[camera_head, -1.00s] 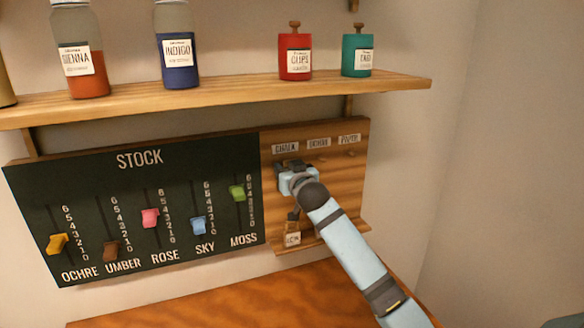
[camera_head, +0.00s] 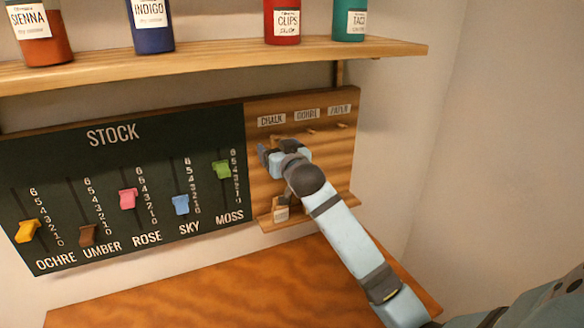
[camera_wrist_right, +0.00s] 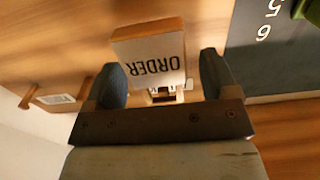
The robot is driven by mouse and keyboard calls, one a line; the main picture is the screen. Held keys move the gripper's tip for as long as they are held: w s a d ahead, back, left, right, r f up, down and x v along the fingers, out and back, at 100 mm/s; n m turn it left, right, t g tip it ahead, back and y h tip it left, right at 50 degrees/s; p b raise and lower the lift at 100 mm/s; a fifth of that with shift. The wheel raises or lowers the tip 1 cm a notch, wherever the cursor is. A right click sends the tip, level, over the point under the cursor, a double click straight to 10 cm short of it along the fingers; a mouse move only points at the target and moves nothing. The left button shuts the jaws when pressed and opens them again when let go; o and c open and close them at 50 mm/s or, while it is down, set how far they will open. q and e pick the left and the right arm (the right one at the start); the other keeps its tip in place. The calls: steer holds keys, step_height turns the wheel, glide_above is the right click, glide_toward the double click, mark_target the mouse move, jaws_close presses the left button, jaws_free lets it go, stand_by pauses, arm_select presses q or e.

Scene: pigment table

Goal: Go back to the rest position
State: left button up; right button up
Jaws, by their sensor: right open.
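My right gripper (camera_head: 273,154) is in front of the wooden peg board (camera_head: 335,160), below the label CHALK (camera_head: 271,120). In the right wrist view the gripper (camera_wrist_right: 163,75) is open, with its fingers on either side of a wooden tag marked ORDER (camera_wrist_right: 150,50), which appears upside down. I cannot tell whether the fingers touch the tag. The gripper and forearm hide part of the board in the head view. My left gripper is not in view.
The STOCK board (camera_head: 120,190) with several coloured sliders is left of the peg board. A shelf (camera_head: 210,60) with bottles and tins is above. A small tag (camera_head: 281,212) rests on the ledge below my gripper. The wooden table (camera_head: 200,290) below looks clear.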

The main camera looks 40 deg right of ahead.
steer(key=shift+r+b+v, duration=0.45)
steer(key=shift+b+v, duration=0.3)
steer(key=shift+v, duration=5.3)
steer(key=s+a+f+n+g+y+p, duration=0.1)
steer(key=s+a+f+n+y, duration=0.2)
steer(key=f, duration=0.7)
steer(key=s+a+f+n+g+y+p, duration=0.1)
steer(key=s+a+f+g, duration=0.1)
steer(key=a+f, duration=0.65)
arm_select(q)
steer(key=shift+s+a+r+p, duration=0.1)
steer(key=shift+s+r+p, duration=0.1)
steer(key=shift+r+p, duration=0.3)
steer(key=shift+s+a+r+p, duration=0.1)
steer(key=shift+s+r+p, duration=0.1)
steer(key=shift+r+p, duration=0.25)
arm_select(e)
steer(key=s+a+f+n+g+y, duration=0.1)
steer(key=s+a+f, duration=0.3)
steer(key=s+f, duration=0.5)
steer(key=s+a+f+g+y, duration=0.2)
steer(key=s+a+f, duration=0.2)
steer(key=s+f, duration=0.6)
steer(key=shift+a+f+n+y, duration=0.3)
steer(key=shift+a+f+n, duration=0.1)
steer(key=shift+f, duration=0.35)
